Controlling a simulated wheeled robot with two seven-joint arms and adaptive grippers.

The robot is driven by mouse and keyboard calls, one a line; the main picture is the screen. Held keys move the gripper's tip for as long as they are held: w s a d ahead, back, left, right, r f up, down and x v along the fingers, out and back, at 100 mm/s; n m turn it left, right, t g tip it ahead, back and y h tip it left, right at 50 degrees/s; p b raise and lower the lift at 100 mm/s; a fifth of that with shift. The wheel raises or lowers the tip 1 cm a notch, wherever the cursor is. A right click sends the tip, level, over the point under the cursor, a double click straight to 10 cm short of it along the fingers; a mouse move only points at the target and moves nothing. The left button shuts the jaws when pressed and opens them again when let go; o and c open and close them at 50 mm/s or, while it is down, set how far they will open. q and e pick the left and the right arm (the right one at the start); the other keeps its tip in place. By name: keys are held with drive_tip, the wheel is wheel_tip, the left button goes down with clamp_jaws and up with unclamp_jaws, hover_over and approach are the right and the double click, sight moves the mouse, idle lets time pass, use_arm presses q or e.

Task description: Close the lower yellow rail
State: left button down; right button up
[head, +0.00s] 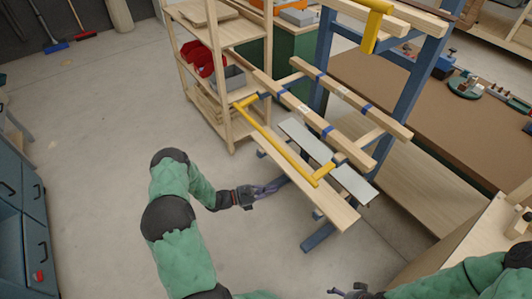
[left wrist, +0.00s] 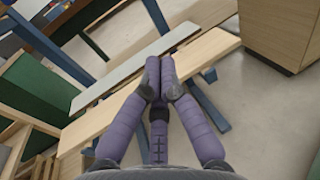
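The lower yellow rail (head: 280,142) is a long bar with a short arm at each end. It slants above the lower wooden plank (head: 308,187) of the blue-legged frame, its arms reaching to the wooden beams. My left gripper (head: 277,186) is just left of the plank, apart from the rail. In the left wrist view its purple fingertips (left wrist: 160,72) are together with nothing seen between them, in front of the plank (left wrist: 205,60); the rail does not show there. My right gripper (head: 345,291) is at the bottom edge, partly cut off, and its opening is unclear.
An upper yellow rail (head: 373,28) is on the frame's top beams. A grey board (head: 325,158) lies behind the lower rail. A wooden shelf (head: 213,72) with bins stands behind left, and a brown-topped workbench (head: 425,105) behind right.

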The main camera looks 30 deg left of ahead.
use_arm(q)
drive_tip(key=w+a+r+n+t+y+b, duration=0.1)
drive_tip(key=a+r+n+t+y, duration=0.15)
drive_tip(key=a, duration=0.35)
drive_tip(key=a+r+n+t+y, duration=0.1)
drive_tip(key=a+t, duration=0.3)
drive_tip(key=a, duration=0.2)
drive_tip(key=w+d+r+b, duration=0.2)
drive_tip(key=w+r, duration=0.4)
drive_tip(key=w, duration=0.3)
drive_tip(key=shift+d+r+b, duration=0.35)
drive_tip(key=shift+d+b, duration=0.05)
drive_tip(key=shift+d, duration=0.3)
use_arm(e)
drive_tip(key=shift+f, duration=2.15)
use_arm(q)
drive_tip(key=shift+g, duration=0.25)
drive_tip(key=shift+s+a+r+g+y+p, duration=0.15)
drive_tip(key=shift+r+g+y+p, duration=0.25)
drive_tip(key=shift+p, duration=0.4)
use_arm(e)
drive_tip(key=shift+d+r, duration=0.65)
drive_tip(key=shift+r, duration=0.15)
